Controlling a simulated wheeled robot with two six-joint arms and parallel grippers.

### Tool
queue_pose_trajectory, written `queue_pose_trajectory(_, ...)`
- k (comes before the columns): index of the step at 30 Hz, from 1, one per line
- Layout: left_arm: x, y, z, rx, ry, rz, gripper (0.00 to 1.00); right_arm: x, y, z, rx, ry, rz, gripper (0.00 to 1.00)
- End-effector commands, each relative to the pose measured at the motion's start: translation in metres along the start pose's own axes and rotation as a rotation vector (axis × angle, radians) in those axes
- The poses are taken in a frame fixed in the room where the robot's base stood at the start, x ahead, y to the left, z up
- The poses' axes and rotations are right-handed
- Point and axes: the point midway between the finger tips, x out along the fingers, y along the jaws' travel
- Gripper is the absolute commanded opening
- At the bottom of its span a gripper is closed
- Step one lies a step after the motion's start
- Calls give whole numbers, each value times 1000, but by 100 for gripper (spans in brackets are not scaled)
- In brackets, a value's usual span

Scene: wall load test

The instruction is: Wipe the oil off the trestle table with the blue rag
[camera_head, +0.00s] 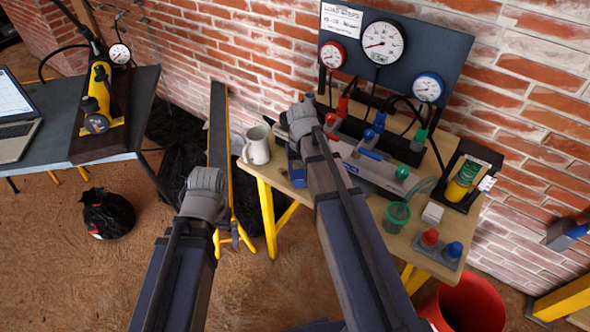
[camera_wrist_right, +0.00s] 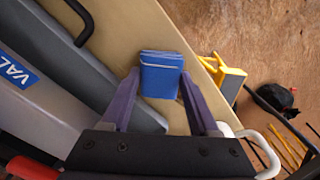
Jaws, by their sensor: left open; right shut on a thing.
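The trestle table (camera_head: 405,248) has a light wooden top and yellow legs, below the gauge board. Its top also shows in the right wrist view (camera_wrist_right: 112,32). The blue rag (camera_wrist_right: 162,76) is a folded block between the two purple fingers of my right gripper (camera_wrist_right: 160,98), over the table near its edge. I cannot tell whether it touches the top. In the head view my right wrist hides most of that spot. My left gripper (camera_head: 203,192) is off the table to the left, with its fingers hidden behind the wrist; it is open. I make out no oil patch.
A grey-white mug (camera_head: 257,146) stands at the table's left edge. A silver device (camera_head: 375,168), a green cup (camera_head: 397,216) and a red-and-blue button block (camera_head: 440,246) crowd the top. The gauge board (camera_head: 400,50) stands behind. A red bucket (camera_head: 468,305) is on the floor.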

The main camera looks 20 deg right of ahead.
Motion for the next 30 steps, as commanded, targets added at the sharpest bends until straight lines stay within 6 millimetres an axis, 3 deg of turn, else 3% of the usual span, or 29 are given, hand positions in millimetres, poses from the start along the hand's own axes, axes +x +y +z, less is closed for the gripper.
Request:
queue_pose_trajectory(10, 0, 0, 0, 0, 0, 0, 100, 0, 5, 5, 1, 1, -1, 17)
queue_pose_trajectory(21, 3, 0, 0, 0, 0, 0, 100, 3, 24, 25, 2, 0, 0, 17)
queue_pose_trajectory(30, 1, 0, 0, 0, 0, 0, 100, 1, 25, 25, 1, -1, 1, 17)
